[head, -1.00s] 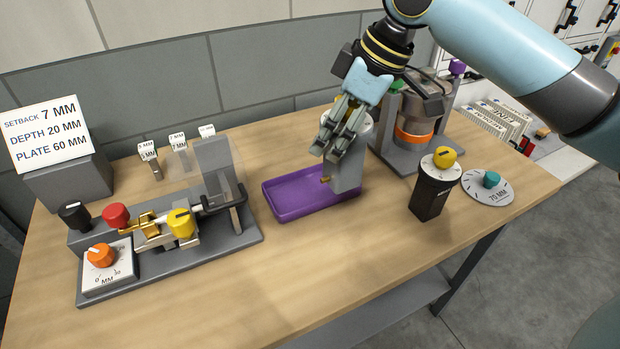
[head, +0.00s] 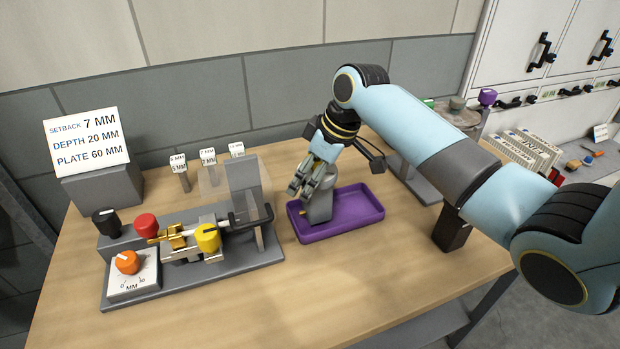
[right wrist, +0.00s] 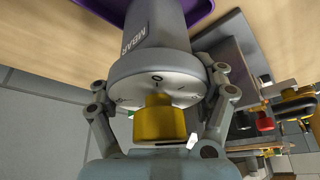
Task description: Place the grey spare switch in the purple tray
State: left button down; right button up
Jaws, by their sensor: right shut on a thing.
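The grey spare switch (head: 320,209) is a grey body with a round dial face and a yellow knob. My right gripper (head: 307,190) is shut on it, knob end toward the palm. In the right wrist view the fingers (right wrist: 160,95) clasp the dial from both sides, and the switch (right wrist: 153,35) bears the letters MBAR. The purple tray (head: 356,208) lies flat on the table, and the switch is upright at its left part. I cannot tell whether its base touches the tray floor. The tray's edge also shows in the right wrist view (right wrist: 201,12). My left gripper is out of view.
Left of the tray stands a grey fixture (head: 190,283) with a clear guard and coloured knobs. A sign block (head: 100,190) and small labelled tags (head: 208,157) stand behind. A black switch body (head: 452,231) is partly hidden behind my right arm. Table in front is clear.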

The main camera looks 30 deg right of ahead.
jog(key=shift+f, duration=0.45)
jog(key=shift+f, duration=0.1)
jog(key=o, duration=1.8)
jog(key=shift+o, duration=0.2)
jog(key=v, duration=1.2)
jog(key=shift+s, duration=0.1)
